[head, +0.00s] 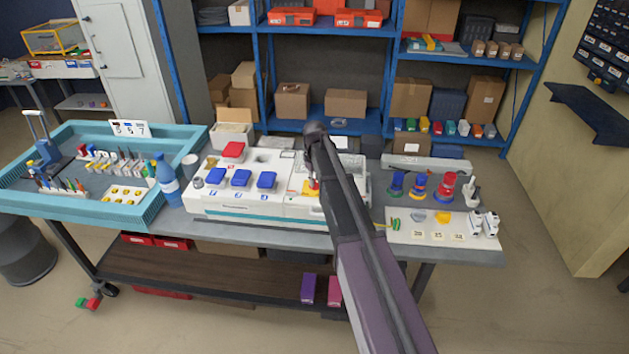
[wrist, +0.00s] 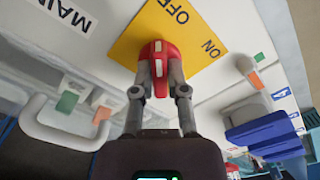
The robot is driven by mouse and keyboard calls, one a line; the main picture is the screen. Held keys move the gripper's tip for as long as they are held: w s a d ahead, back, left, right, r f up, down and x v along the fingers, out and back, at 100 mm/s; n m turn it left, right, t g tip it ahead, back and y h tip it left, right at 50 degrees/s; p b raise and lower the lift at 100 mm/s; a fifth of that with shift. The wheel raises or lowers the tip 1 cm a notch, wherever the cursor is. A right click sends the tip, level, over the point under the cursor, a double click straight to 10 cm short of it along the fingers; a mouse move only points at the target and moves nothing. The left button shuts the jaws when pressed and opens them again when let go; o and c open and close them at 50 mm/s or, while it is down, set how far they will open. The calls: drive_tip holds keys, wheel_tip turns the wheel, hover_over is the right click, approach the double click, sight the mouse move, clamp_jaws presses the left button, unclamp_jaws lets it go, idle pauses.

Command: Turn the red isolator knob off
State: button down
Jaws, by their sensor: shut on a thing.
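The red isolator knob (wrist: 157,50) stands on a yellow plate (wrist: 128,45) marked OFF and ON in the wrist view. A white stripe shows on the knob. Its long side runs roughly up and down in that view, and I cannot tell exactly which mark it points to. My gripper (wrist: 160,74) is shut on the knob, one finger on each side. In the head view my arm hides most of the knob, and a bit of the yellow plate (head: 307,188) shows on the white panel (head: 245,203).
Blue socket covers (head: 241,177) and a red cover (head: 233,150) sit on the panel's left. A blue bottle (head: 167,180) stands beside its left end. A white board (head: 404,235) with small parts lies to the right. A white handle (wrist: 62,130) rises near my gripper.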

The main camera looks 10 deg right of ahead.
drive_tip(key=c, duration=0.7)
unclamp_jaws()
drive_tip(key=shift+o, duration=0.2)
drive_tip(key=shift+m, duration=0.4)
